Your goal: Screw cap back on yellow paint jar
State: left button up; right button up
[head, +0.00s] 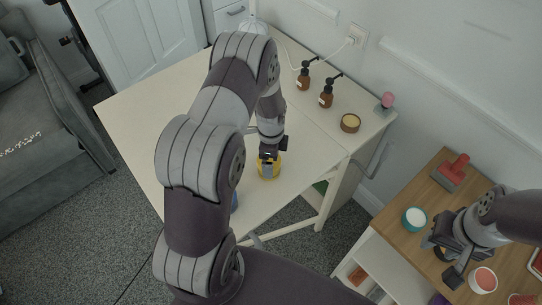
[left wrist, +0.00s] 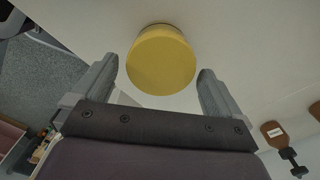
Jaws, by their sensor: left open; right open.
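The yellow paint jar (head: 268,171) stands on the cream table, directly below my left gripper (head: 270,155). In the left wrist view a plain round yellow top (left wrist: 161,60) shows between the two spread fingers of the left gripper (left wrist: 157,70), with a gap on each side. My right gripper (head: 441,260) is open and appears empty, over the wooden-topped unit at the right.
Two brown pump bottles (head: 304,76) (head: 326,93), an amber jar (head: 350,123) and a pink-topped item (head: 385,102) stand toward the table's back right. A teal jar (head: 414,219) and a red block-like item (head: 453,172) are near my right gripper. The table's left part (head: 150,110) is clear.

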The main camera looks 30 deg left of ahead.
pick_arm(q)
jog(key=shift+r, duration=0.1)
notch_tip(320, 180, up, 12)
jog(key=shift+r+b, duration=0.25)
jog(key=shift+b, duration=0.15)
jog(key=s+d+r+n, duration=0.2)
jog(key=s+d+n, duration=0.1)
jog(key=s+n, duration=0.4)
jog(key=s+d+r+n+t, duration=0.1)
jog(key=s+d+r+n, duration=0.2)
jog(key=s+n, duration=0.3)
jog(key=shift+s+d+r+n, duration=0.15)
jog(key=shift+s+d+n, duration=0.25)
jog(key=shift+d+n, duration=0.35)
